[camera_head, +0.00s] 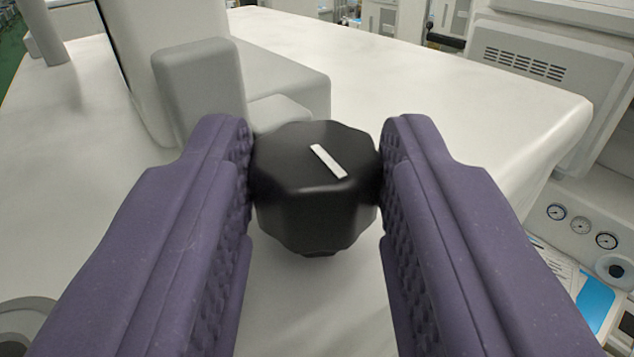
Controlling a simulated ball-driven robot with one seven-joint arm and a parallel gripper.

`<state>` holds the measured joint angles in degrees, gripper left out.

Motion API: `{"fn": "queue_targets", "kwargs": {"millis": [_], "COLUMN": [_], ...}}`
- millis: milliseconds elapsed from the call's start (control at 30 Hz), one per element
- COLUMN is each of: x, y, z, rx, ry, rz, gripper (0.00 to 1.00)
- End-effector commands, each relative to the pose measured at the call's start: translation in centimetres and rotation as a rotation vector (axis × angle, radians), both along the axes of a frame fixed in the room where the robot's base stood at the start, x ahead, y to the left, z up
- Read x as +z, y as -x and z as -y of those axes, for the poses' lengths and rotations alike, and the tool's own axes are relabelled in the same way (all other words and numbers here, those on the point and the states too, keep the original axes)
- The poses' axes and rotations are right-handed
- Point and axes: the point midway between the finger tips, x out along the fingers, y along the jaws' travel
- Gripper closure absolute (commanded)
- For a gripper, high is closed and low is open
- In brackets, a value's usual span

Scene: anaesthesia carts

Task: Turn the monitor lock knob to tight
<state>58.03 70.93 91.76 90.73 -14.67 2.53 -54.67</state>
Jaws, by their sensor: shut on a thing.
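The monitor lock knob (300,213) is black with a fluted edge. A white line on its top face slants from upper left to lower right. My gripper (316,165) has two purple textured fingers, one on the left side of the knob and one on the right, and is shut on it. The knob sits above a white surface, and a little of its stem shows below it. No tight or loose marking can be seen.
A grey block-shaped bracket (200,85) stands just behind the left finger. The white cart top (450,100) stretches back and right, mostly bare. Several round gauges (582,225) and a blue-and-white sheet (597,297) lie beyond its right edge. A vented white unit (540,75) stands at upper right.

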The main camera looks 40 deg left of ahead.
Motion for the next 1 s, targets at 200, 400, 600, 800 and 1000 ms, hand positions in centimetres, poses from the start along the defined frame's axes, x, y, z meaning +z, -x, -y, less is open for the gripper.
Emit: {"fn": "queue_targets", "kwargs": {"millis": [200, 400, 600, 800, 1000], "x": [-0.01, 0.09, 0.12, 0.08, 0.05], "y": [0.04, 0.04, 0.04, 0.05, 0.06], "z": [-0.06, -0.07, -0.07, -0.12, -0.17], "rx": [-0.038, -0.042, -0.042, -0.04, -0.039], "ry": [0.001, -0.001, -0.001, -0.001, 0.0], "rz": [0.001, 0.0, 0.0, -0.001, 0.0], "gripper": [0.93, 0.93, 0.56, 0.37, 0.37]}}
